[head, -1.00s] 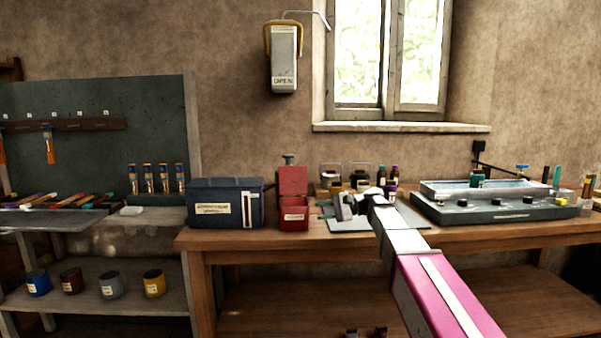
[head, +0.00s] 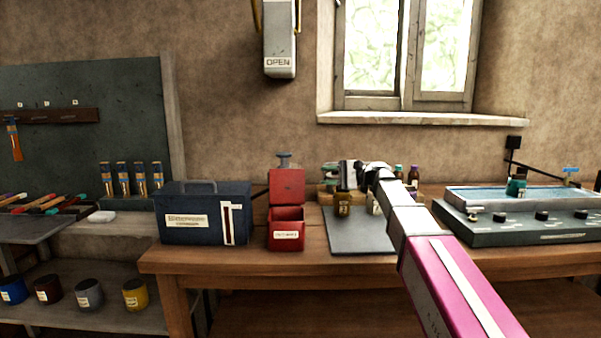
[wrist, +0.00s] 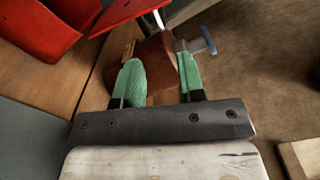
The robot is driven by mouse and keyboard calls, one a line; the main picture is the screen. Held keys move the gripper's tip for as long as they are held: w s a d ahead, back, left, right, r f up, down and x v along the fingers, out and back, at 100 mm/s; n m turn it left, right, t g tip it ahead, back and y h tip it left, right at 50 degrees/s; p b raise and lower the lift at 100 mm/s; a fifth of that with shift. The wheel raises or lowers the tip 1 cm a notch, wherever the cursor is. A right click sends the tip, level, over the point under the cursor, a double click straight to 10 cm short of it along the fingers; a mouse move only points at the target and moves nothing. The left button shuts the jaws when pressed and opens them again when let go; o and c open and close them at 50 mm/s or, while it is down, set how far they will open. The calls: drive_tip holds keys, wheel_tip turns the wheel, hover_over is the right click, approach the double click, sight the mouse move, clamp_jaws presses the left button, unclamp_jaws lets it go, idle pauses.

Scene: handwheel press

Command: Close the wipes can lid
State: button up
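The wipes can is the red box (head: 287,234) with a pale label on its front, standing on the wooden bench in the head view. Its red lid (head: 287,187) stands upright at the back, so the can is open. In the wrist view, the red can (wrist: 38,28) is at the upper left with the lid (wrist: 122,12) beside it, both cut by the frame edge. My gripper (head: 348,174) is to the right of the can and lid, apart from them. In the wrist view, its two green fingers (wrist: 158,75) are spread with nothing held between them.
A dark blue box (head: 203,213) stands just left of the can. A grey mat (head: 358,238) lies right of it, with small jars (head: 343,205) behind. In the wrist view, a brown rounded object (wrist: 155,58) with a blue handle (wrist: 204,40) shows beyond the fingers.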

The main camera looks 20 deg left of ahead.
sight(296, 175)
drive_tip(key=x, duration=1)
drive_tip(key=shift+w+a, duration=0.1)
drive_tip(key=shift+a, duration=0.3)
clamp_jaws()
